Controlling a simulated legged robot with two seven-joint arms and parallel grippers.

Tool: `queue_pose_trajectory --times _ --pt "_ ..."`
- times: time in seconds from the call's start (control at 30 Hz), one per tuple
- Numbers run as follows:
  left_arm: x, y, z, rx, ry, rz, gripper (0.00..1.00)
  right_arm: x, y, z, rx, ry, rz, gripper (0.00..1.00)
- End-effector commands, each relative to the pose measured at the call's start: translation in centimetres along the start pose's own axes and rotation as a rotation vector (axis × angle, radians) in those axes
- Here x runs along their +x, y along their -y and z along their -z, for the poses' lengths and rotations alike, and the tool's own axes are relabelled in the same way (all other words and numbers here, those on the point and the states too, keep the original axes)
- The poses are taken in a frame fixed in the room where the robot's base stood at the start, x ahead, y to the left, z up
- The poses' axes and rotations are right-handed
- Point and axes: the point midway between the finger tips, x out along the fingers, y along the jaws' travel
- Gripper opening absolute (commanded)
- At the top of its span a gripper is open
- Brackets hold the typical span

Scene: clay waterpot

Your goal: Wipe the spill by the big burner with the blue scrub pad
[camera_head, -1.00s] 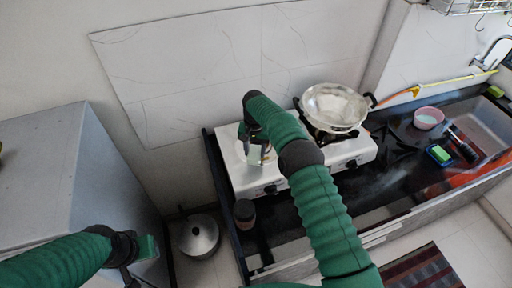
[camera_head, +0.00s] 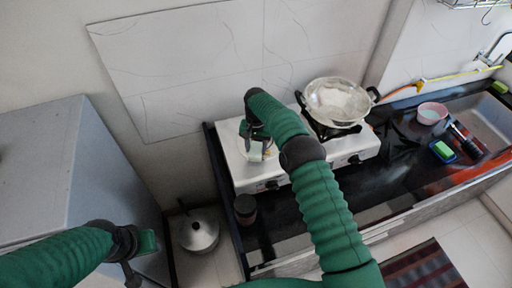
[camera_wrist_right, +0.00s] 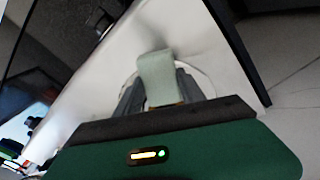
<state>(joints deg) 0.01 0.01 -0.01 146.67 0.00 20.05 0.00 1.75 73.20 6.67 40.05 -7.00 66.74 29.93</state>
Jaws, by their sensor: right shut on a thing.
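My right gripper (camera_head: 258,141) is over the left part of the white stove (camera_head: 236,172). It is shut on a pale grey-green pad (camera_wrist_right: 156,76), which also shows in the head view (camera_head: 255,151). The pad looks pale rather than blue and sits low at the round burner recess; whether it touches the stove top is unclear. I cannot make out a distinct spill; the arm and pad hide part of that area. My left gripper (camera_head: 138,262) is at the lower left, away from the stove, and its jaw opening is unclear.
A metal wok (camera_head: 338,102) stands on the right burner. A blue-and-green sponge (camera_head: 442,151), a pink bowl (camera_head: 431,114) and a dark bottle (camera_head: 465,138) are on the black counter (camera_head: 400,170). A dark jar (camera_head: 245,207) stands in front of the stove. A lidded pot (camera_head: 198,233) is on the floor.

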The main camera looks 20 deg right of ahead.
Motion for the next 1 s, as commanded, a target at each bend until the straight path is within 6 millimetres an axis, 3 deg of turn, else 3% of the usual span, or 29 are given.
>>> queue_pose_trajectory --times 1.0 --pt "1.4 0.0 -0.3 0.0 0.0 0.0 0.36 1.8 -0.6 0.3 0.002 0.001 -0.001 0.14"
